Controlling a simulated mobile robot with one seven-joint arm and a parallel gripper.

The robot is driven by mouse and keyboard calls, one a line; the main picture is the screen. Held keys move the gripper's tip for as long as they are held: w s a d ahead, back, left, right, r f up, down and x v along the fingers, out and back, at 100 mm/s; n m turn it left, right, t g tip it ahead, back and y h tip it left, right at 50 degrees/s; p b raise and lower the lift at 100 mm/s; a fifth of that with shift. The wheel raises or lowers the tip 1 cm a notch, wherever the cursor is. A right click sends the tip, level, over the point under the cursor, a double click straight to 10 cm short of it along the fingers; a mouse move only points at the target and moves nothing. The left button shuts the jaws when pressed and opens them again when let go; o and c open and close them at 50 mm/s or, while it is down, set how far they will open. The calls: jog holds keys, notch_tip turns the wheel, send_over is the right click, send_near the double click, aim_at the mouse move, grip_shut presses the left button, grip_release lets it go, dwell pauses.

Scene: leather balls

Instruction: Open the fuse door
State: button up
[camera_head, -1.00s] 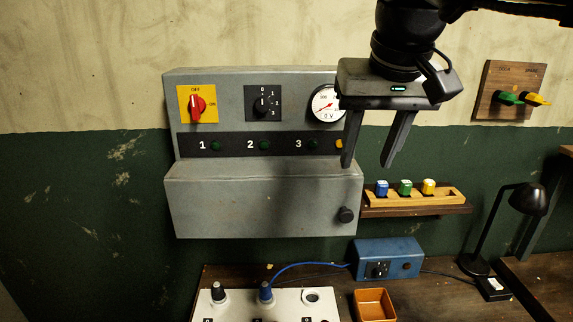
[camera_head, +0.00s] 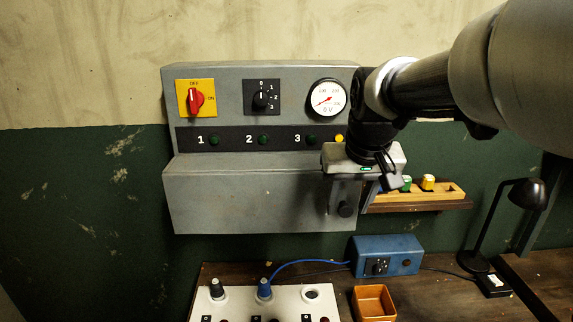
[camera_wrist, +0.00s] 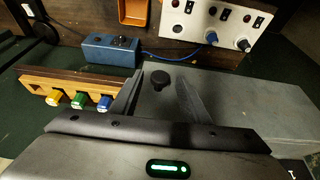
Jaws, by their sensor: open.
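The fuse door (camera_head: 250,198) is the grey lower front of the wall box and looks shut. It also shows in the wrist view (camera_wrist: 245,98). Its round black knob (camera_head: 345,209) is at the lower right corner. In the wrist view the knob (camera_wrist: 160,79) shows between the two fingertips. My gripper (camera_head: 348,212) is open and points down in front of the knob, one finger to each side. The fingers look apart from the knob; how far they reach around it I cannot tell.
A red switch (camera_head: 195,99), dial (camera_head: 262,97) and gauge (camera_head: 327,98) are above the door. A wooden fuse rack (camera_head: 447,189) is close at the right. A blue box (camera_head: 388,256), orange tray (camera_head: 373,302) and white panel (camera_head: 235,306) are below.

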jog(key=shift+w+f, duration=0.15)
jog(key=shift+f, duration=0.25)
jog(key=shift+c, duration=0.3)
grip_shut()
